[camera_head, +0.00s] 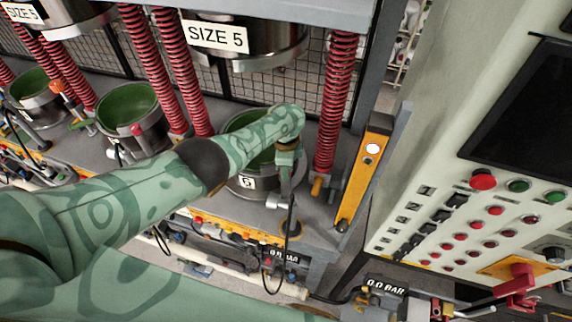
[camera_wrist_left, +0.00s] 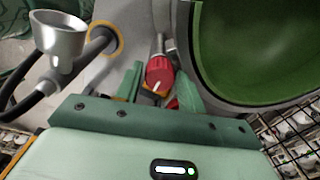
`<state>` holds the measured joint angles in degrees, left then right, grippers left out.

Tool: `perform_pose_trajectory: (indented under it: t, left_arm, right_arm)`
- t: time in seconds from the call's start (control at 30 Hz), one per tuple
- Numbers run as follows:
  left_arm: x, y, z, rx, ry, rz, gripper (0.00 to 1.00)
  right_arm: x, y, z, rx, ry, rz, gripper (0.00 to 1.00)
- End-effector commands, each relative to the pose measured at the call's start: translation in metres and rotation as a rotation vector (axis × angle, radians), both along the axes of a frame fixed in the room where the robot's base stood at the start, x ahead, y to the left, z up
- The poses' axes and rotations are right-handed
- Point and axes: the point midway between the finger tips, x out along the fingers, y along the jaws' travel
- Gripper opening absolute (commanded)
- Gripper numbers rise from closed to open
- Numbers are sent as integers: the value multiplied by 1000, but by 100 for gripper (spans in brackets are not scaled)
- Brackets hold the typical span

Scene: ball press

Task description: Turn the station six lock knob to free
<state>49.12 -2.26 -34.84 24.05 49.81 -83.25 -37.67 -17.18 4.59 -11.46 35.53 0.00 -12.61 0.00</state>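In the left wrist view a red lock knob (camera_wrist_left: 159,72) on a metal stem stands beside the large green-lined pot (camera_wrist_left: 225,75). My left gripper (camera_wrist_left: 160,82) is open, with one green finger on each side of the knob. I cannot tell whether the fingers touch it. In the head view my left gripper (camera_head: 287,168) points down at the right side of the pot labelled 6 (camera_head: 247,184). My forearm covers part of this pot, and the gripper hides the knob there. My right gripper is not in view.
A metal funnel-shaped cup (camera_wrist_left: 60,38) and a dark hose stand left of the knob. Red springs (camera_head: 335,100) and an orange post (camera_head: 365,170) rise right of the pot. A control panel (camera_head: 490,215) with red buttons is at the right.

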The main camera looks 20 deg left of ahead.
Motion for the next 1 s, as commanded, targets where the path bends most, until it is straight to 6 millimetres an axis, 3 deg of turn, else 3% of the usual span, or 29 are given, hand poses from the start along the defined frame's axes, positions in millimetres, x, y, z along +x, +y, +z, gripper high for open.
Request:
perform_pose_trajectory:
  t: [0.13,0.23,0.37,0.63,1.0]
  left_arm:
    - [0,0,14,-1,-1,0,39]
    - [0,1,35,0,-2,0,39]
    - [0,0,57,-1,-2,-1,39]
    - [0,0,73,-1,0,1,39]
    - [0,0,75,0,0,1,39]
  right_arm:
    - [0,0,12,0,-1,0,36]
    - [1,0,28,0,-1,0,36]
    - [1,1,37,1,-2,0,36]
    - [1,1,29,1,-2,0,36]
    - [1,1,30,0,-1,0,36]
